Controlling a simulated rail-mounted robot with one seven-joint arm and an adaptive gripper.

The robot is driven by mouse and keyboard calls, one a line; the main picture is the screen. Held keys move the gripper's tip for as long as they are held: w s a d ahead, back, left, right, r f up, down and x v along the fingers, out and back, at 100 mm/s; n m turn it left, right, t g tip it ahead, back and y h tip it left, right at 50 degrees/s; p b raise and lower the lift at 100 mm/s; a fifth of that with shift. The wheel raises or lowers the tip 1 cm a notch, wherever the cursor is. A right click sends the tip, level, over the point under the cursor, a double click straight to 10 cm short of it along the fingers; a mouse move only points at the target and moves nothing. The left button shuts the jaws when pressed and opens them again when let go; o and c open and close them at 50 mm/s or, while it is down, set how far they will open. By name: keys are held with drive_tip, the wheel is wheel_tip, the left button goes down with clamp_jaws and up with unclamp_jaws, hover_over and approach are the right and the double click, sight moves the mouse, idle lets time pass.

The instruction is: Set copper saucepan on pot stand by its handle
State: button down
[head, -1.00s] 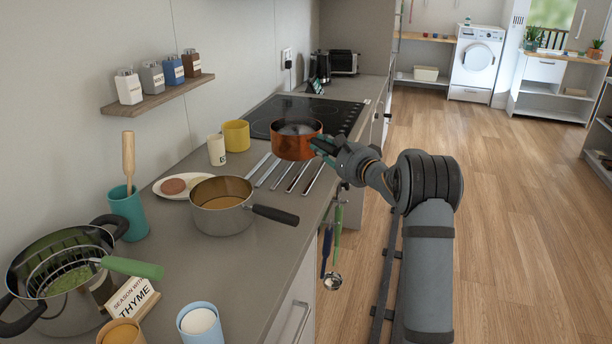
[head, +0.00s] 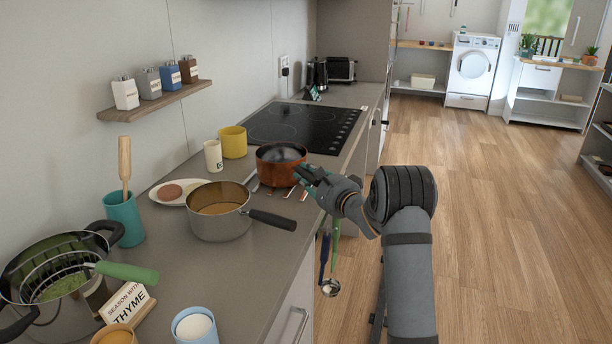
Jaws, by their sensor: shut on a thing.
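The copper saucepan (head: 275,173) is upright over the pot stand (head: 288,193), a set of parallel metal bars on the counter beside the hob. The pan hides most of the bars, and its copper colour shows on the bar ends. It is on the bars or very close above them; I cannot tell which. My gripper (head: 308,177) is at the pan's right side, shut on its handle. My fingers hide most of the handle.
A steel saucepan (head: 219,226) stands close in front, its dark handle (head: 272,220) pointing right below my gripper. A yellow mug (head: 233,142) and white cup (head: 213,156) stand just left of the copper pan. The black hob (head: 300,125) behind is clear.

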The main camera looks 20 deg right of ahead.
drive_tip(key=shift+r, duration=0.1)
drive_tip(key=c, duration=1.5)
unclamp_jaws()
drive_tip(key=shift+c, duration=0.2)
drive_tip(key=shift+s, duration=0.3)
drive_tip(key=s, duration=0.3)
drive_tip(key=s+d+b, duration=0.1)
drive_tip(key=s, duration=0.3)
drive_tip(key=s+d+b, duration=0.1)
drive_tip(key=s, duration=0.3)
drive_tip(key=shift+s+r, duration=0.15)
drive_tip(key=shift+r, duration=0.15)
